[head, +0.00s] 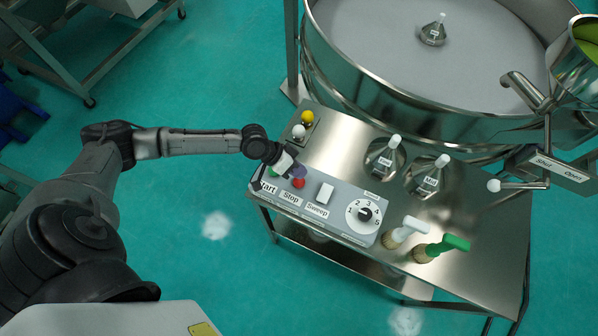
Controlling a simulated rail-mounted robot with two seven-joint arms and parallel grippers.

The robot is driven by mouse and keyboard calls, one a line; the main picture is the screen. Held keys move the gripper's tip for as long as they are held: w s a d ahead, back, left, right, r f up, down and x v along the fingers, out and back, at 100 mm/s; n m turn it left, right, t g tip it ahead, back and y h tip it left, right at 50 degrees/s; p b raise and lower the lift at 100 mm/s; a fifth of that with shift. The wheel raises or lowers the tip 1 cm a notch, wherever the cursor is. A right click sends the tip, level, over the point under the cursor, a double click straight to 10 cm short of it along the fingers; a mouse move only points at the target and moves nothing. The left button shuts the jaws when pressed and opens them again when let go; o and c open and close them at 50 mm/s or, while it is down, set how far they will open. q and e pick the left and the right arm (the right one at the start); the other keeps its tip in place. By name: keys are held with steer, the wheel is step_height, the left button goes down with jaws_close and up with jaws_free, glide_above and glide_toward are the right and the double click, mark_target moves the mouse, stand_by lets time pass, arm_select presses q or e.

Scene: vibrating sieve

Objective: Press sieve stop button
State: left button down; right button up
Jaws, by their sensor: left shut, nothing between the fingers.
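The red stop button (299,184) sits on the grey control panel (325,221), just above the label "Stop" (291,197). The green start button (273,173) is to its left, partly covered by my gripper. My left gripper (294,172) is shut and empty, with its tips at the upper edge of the red button. I cannot tell whether they touch it. My right gripper is not in view.
A white sweep switch (325,192) and a speed dial (364,214) are right of the stop button. Yellow (307,117) and white (298,131) knobs stand behind. Metal funnels, two brushes (440,246) and the large round sieve (400,95) are on the right.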

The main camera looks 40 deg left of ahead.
arm_select(q)
steer(key=shift+r+p, duration=1)
steer(key=shift+r, duration=0.55)
steer(key=shift+f, duration=0.1)
